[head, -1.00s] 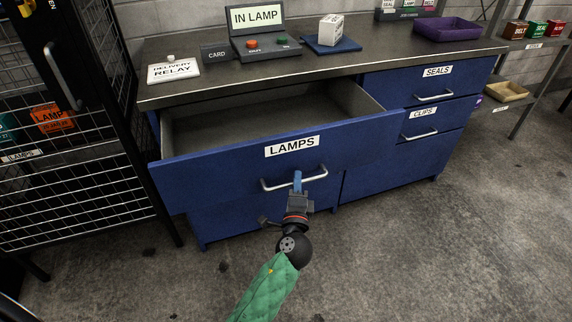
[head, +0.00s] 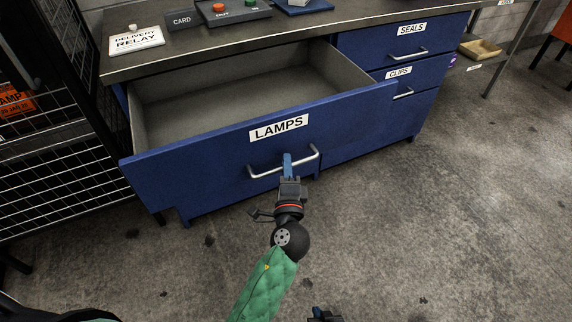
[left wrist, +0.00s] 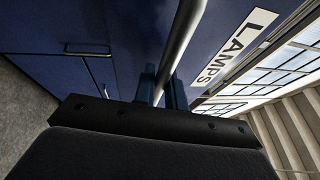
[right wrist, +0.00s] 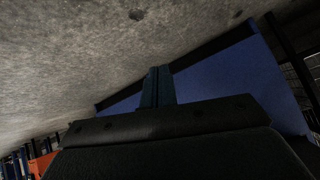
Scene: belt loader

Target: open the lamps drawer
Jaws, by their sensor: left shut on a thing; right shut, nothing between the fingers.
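The lamps drawer (head: 200,155) is blue with a white LAMPS label (head: 279,128) and stands pulled well out of the bench. Its grey inside shows and looks empty. My left gripper (head: 288,163) is shut on the silver bar handle (head: 261,174) of this drawer. In the left wrist view the handle (left wrist: 184,40) runs between the blue fingers (left wrist: 163,85), with the label (left wrist: 235,45) beside it. My right gripper (head: 323,314) is only just in view at the bottom edge, well away from the drawer. In the right wrist view its fingers (right wrist: 157,85) are shut and empty.
The bench top (head: 190,55) carries a delivery relay plate (head: 137,40), a card block (head: 184,19) and a button box (head: 235,12). The seals drawer (head: 360,45) and clips drawer (head: 430,75) are closed. A mesh cage (head: 60,190) stands at left. The floor in front is clear.

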